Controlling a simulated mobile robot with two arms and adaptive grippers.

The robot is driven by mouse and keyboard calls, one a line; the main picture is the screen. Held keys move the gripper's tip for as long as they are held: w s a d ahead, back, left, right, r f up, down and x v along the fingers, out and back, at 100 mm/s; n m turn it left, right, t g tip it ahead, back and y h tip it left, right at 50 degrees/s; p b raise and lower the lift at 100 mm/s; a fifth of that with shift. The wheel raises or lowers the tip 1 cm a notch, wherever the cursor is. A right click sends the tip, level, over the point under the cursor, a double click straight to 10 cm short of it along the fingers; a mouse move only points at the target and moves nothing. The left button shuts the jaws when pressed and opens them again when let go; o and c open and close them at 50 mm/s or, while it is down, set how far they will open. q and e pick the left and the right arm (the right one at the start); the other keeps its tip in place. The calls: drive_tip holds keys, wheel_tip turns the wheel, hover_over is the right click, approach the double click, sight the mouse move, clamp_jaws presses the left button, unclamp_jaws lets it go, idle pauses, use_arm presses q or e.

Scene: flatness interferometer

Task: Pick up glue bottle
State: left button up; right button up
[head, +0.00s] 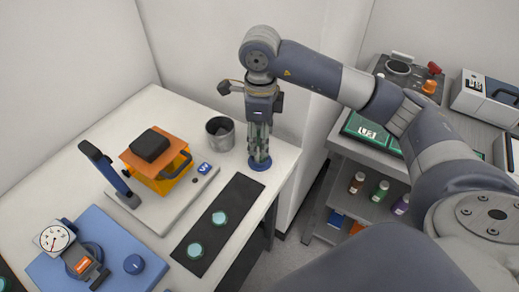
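My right gripper (259,150) points straight down over the back right corner of the white table, close above a round blue piece (259,164). Something pale green shows between its fingers. I cannot tell whether the fingers are closed on it or what it is. Several small bottles stand on the lower shelf of the right-hand bench: one with a brown-red label (357,183), a green one (380,191) and a purple one (401,205). None can be read as glue. They are well away from my gripper. My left gripper is out of view.
The white table (285,158) carries a grey cup (220,133), an orange-and-black fixture (160,165), a dark mat (205,250) with two teal discs and a blue dial-gauge stand (85,240). A gap separates the table from the bench. My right arm covers part of the bench.

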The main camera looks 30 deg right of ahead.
drive_tip(key=shift+f, duration=0.45)
drive_tip(key=shift+w+f, duration=0.1)
drive_tip(key=shift+f, duration=0.1)
drive_tip(key=f, duration=0.1)
drive_tip(key=f+p, duration=0.1)
drive_tip(key=f, duration=0.1)
drive_tip(key=f+p, duration=0.1)
drive_tip(key=shift+w+d+f, duration=0.1)
drive_tip(key=shift+w+f, duration=0.1)
drive_tip(key=shift+w, duration=0.05)
drive_tip(key=shift+w+f, duration=0.1)
drive_tip(key=shift+f, duration=0.2)
drive_tip(key=shift+c, duration=0.8)
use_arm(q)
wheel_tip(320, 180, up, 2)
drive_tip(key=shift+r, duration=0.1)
use_arm(e)
drive_tip(key=c, duration=1)
